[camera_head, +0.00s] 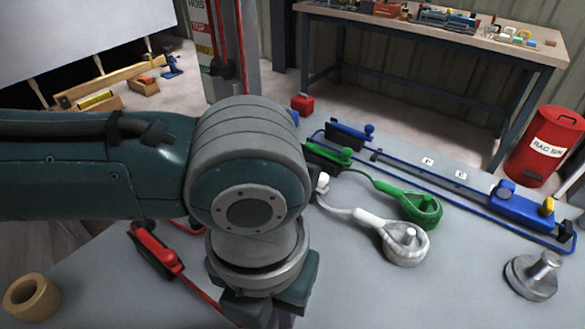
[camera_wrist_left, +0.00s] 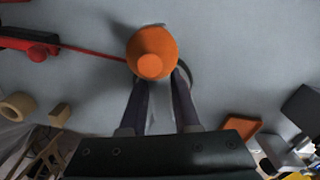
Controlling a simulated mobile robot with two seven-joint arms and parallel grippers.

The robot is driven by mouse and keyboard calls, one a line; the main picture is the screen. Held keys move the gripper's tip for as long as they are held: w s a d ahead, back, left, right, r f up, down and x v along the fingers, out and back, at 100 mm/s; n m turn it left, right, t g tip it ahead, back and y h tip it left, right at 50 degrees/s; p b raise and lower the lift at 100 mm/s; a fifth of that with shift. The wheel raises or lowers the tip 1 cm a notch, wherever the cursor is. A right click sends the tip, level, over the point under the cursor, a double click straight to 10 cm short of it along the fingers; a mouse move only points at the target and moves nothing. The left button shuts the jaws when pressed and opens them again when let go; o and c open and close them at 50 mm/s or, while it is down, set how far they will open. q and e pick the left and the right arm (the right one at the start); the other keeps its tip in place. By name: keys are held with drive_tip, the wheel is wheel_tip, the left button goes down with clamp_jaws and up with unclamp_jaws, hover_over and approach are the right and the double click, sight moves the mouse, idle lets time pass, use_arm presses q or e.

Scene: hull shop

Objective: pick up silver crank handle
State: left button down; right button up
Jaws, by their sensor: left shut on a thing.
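My left gripper (camera_wrist_left: 160,82) is shut in the left wrist view, its two dark fingers on either side of an orange knob-shaped piece (camera_wrist_left: 152,52). A grey curved edge (camera_wrist_left: 187,75) shows just behind the right finger; I cannot tell what it belongs to. In the head view my left arm hides the fingertips and what they hold. A silver round piece with a short upright peg (camera_head: 531,277) lies at the right front of the grey bench, well away from my gripper; it may be the silver crank handle. My right gripper is not in view.
A red clamp-like tool (camera_head: 155,248) with a red line lies left of my arm, near a tan ring (camera_head: 32,298). Right of my arm lie green (camera_head: 418,208) and white (camera_head: 405,243) corded pieces and a long blue frame (camera_head: 522,200). A red bin (camera_head: 548,146) stands beyond.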

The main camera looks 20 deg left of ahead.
use_arm(q)
drive_tip(key=shift+r, duration=0.1)
idle(0.4)
drive_tip(key=shift+r, duration=0.5)
wheel_tip(320, 180, up, 19)
drive_tip(key=p, duration=0.2)
drive_tip(key=shift+p, duration=0.35)
